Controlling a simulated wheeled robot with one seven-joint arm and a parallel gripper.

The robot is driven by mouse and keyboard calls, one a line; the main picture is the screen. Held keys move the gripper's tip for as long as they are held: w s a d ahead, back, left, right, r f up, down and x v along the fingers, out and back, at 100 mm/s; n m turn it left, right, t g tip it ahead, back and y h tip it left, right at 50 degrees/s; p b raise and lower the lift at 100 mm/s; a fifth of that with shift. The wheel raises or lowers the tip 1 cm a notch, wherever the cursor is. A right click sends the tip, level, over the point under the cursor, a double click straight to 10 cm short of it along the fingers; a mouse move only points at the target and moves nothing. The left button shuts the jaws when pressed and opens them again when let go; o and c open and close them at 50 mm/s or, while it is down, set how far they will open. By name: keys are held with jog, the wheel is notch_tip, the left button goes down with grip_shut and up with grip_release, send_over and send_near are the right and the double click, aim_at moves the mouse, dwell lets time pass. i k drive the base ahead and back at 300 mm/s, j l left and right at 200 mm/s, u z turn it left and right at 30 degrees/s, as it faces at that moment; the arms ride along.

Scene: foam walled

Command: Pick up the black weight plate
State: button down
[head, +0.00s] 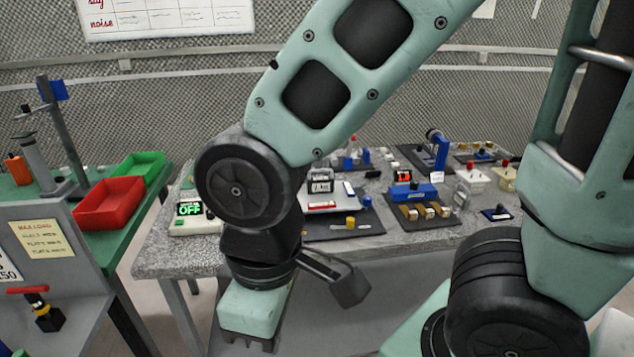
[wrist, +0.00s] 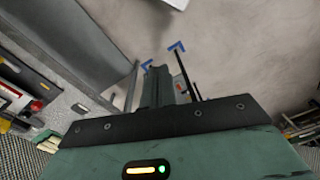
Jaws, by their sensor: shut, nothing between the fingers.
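I cannot make out a black weight plate in either view. In the head view my gripper (head: 247,340) hangs low in front of the grey speckled table, and its fingertips are not clear there. In the wrist view my gripper (wrist: 160,76) shows dark fingers together above the green housing. It is shut and empty, with pale floor beyond it.
The speckled table (head: 165,262) carries several small devices, including a green OFF display (head: 190,209). At left, a green bench holds a red tray (head: 108,203) and a green tray (head: 141,168). A grey panel has a yellow load note (head: 41,239).

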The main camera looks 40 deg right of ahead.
aim_at(320, 184)
jog(key=i+l+z, duration=0.1)
jog(key=i+z, duration=0.6)
jog(key=i+j+z, duration=0.15)
jog(key=i+z, duration=0.2)
jog(key=i, duration=0.15)
